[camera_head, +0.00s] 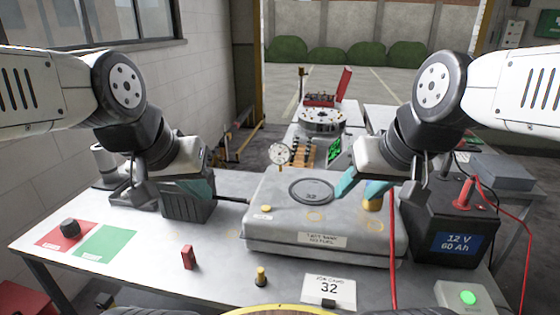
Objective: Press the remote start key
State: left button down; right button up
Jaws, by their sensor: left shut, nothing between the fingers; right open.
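A pale box with a round, lit green button (469,297) sits at the table's lower right corner; it looks like the start key, but I see no readable label on it. My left gripper (205,188) is shut and empty, beside a dark box on the left half of the table. My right gripper (360,190) is open, with its teal fingers over the right part of the grey tank (285,232). A brass-coloured fitting (373,203) shows close to its right finger; I cannot tell whether they touch. Both grippers are well apart from the green button.
A 12 V battery (457,243) with red cables stands right of the tank. A job card (328,290), a red block (188,257) and a small brass-topped piece (261,276) are in front. Red and green pads (105,241) lie at left. A dark box (187,207) stands by my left gripper.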

aim_at(467, 296)
jog(key=k+l+z, duration=0.1)
jog(key=z, duration=0.35)
jog(key=l+z, duration=0.3)
jog(key=z, duration=0.15)
jog(key=l+z, duration=0.25)
jog(key=z, duration=0.2)
jog(key=k, duration=0.05)
